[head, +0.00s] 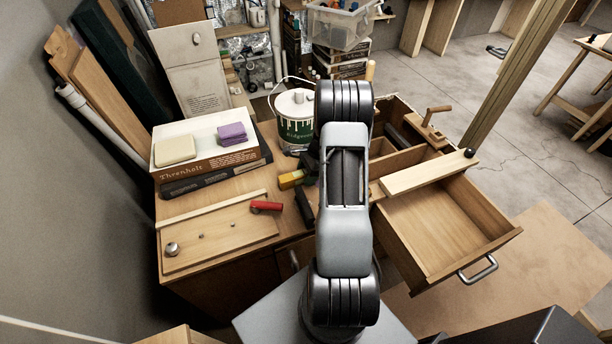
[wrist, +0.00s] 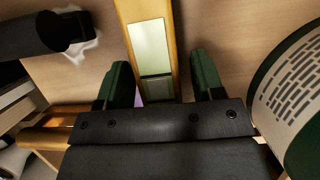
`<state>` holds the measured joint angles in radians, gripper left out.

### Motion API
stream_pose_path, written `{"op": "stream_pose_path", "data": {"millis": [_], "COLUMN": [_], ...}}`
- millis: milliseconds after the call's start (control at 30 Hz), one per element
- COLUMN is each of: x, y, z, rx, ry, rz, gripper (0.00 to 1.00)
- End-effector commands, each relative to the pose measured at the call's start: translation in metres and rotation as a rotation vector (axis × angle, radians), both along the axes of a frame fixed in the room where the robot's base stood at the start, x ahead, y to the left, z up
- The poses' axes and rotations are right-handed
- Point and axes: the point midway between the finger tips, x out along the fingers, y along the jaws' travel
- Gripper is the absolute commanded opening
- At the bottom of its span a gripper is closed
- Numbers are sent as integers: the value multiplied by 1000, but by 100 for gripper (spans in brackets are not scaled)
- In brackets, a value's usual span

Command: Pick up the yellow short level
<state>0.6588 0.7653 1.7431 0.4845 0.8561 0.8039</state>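The yellow short level (head: 291,179) lies on the wooden bench top, just left of my arm in the head view. In the wrist view the yellow level (wrist: 148,45), with a pale greenish window, runs from the top edge down between my fingers. My gripper (wrist: 163,82) is open, with one dark green finger on each side of the level. A gap shows between the level and the right finger; the left finger is close to its edge. I cannot tell whether it touches. In the head view my arm mostly hides the gripper.
A green-and-white paint can (head: 295,117) stands close behind; its side shows at right in the wrist view (wrist: 296,100). A black object (head: 304,206) and a red-handled item (head: 266,206) lie nearby. Stacked books (head: 212,165) are left. An open drawer (head: 440,225) is right.

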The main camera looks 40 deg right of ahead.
Motion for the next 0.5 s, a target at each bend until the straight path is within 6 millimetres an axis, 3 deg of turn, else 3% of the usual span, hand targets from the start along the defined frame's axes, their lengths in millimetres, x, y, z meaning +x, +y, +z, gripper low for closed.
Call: {"op": "stream_pose_path", "data": {"millis": [67,500], "x": [0,0], "y": [0,0], "z": [0,0], "rx": [0,0], "ry": [0,0], "rz": [0,0], "gripper": [54,12]}}
